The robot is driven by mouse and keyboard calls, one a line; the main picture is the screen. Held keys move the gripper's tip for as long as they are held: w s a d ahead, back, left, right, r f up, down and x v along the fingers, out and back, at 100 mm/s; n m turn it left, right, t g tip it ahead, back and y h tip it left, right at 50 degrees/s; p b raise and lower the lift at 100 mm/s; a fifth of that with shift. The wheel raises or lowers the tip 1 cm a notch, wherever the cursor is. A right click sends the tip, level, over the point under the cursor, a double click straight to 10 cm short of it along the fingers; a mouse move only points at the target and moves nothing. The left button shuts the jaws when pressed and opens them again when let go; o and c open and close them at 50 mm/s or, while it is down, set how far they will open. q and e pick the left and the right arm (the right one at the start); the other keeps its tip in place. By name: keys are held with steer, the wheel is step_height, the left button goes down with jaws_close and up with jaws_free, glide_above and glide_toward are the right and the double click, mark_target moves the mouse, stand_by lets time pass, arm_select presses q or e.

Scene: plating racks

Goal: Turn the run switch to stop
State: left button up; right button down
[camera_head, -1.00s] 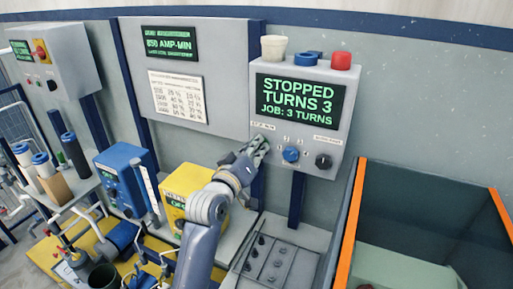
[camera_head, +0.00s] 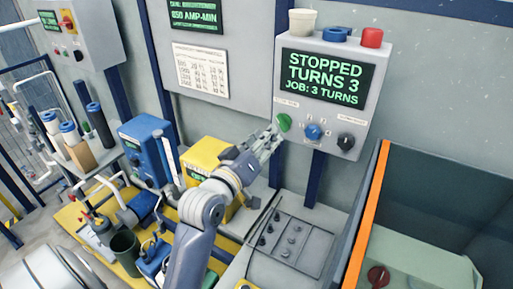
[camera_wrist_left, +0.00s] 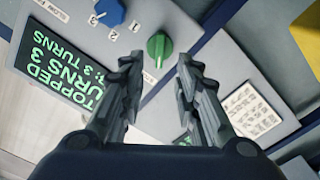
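The grey control box (camera_head: 375,108) on the wall carries a display (camera_head: 318,77) reading STOPPED, TURNS 3, JOB: 3 TURNS. The green knob of the run switch (camera_head: 285,122) is at the box's lower left; its label is too small to read. It also shows in the left wrist view (camera_wrist_left: 157,48). My left gripper (camera_head: 272,138) is just below and left of the green knob, apart from it. In the left wrist view its fingers (camera_wrist_left: 158,66) are open and empty, with the knob beyond the gap between them. My right gripper is not in view.
A blue knob (camera_head: 313,131) and a black knob (camera_head: 346,142) sit right of the green one. A cup, a blue ring and a red cap (camera_head: 372,37) stand on top of the box. An orange-edged tank (camera_head: 366,225) is at right.

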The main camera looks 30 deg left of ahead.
arm_select(q)
steer(key=shift+s+d, duration=0.15)
steer(key=shift+s, duration=1.9)
